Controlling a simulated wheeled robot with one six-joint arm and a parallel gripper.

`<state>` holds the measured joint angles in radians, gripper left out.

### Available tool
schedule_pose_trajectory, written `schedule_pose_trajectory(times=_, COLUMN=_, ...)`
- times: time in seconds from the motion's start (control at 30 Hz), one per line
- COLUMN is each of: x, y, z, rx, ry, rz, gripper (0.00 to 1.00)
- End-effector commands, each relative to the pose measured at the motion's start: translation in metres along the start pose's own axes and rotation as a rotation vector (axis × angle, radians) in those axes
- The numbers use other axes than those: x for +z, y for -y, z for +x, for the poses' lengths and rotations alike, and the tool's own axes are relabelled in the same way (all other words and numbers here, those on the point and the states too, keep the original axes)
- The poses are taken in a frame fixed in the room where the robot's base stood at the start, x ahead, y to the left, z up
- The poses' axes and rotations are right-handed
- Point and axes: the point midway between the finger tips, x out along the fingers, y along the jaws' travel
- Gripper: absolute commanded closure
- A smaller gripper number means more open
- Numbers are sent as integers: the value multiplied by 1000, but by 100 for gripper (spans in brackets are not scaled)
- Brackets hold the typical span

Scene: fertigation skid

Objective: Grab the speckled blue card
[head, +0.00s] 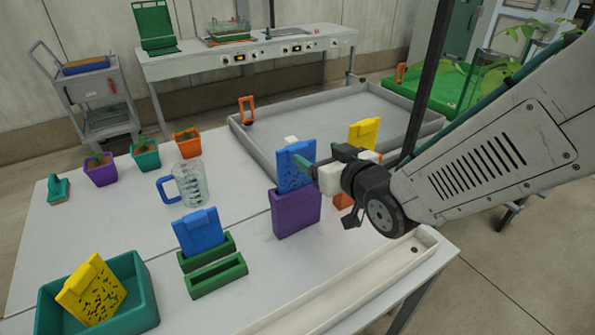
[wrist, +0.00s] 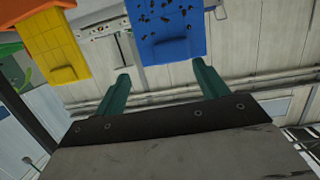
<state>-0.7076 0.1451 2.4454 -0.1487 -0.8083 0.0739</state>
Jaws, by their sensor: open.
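The speckled blue card (head: 297,178) stands upright in a purple holder (head: 297,215) near the middle of the table. It also shows in the wrist view (wrist: 166,48), with dark specks on its upper part in that picture. My gripper (head: 312,170) is at the right side of the card in the head view. In the wrist view my gripper (wrist: 162,76) is open, its two teal fingers apart and empty. The card shows between and beyond the fingertips. I cannot tell whether a finger touches it.
A plain yellow card (head: 364,132) stands just behind my gripper. A plain blue card (head: 199,230) stands in a green holder (head: 208,254). A speckled yellow card (head: 92,290) leans in a teal tray (head: 142,290). A clear jug (head: 190,183) and a white trough (head: 345,290) are nearby.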

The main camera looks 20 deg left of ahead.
Motion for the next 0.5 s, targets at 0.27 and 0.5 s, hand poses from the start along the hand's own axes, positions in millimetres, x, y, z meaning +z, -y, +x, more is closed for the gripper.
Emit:
schedule_pose_trajectory(times=0.27, x=-1, y=23, z=25, rx=-49, ry=-67, rz=-3, gripper=27)
schedule_pose_trajectory(times=0.5, x=-2, y=21, z=54, rx=-46, ry=-66, rz=-3, gripper=27)
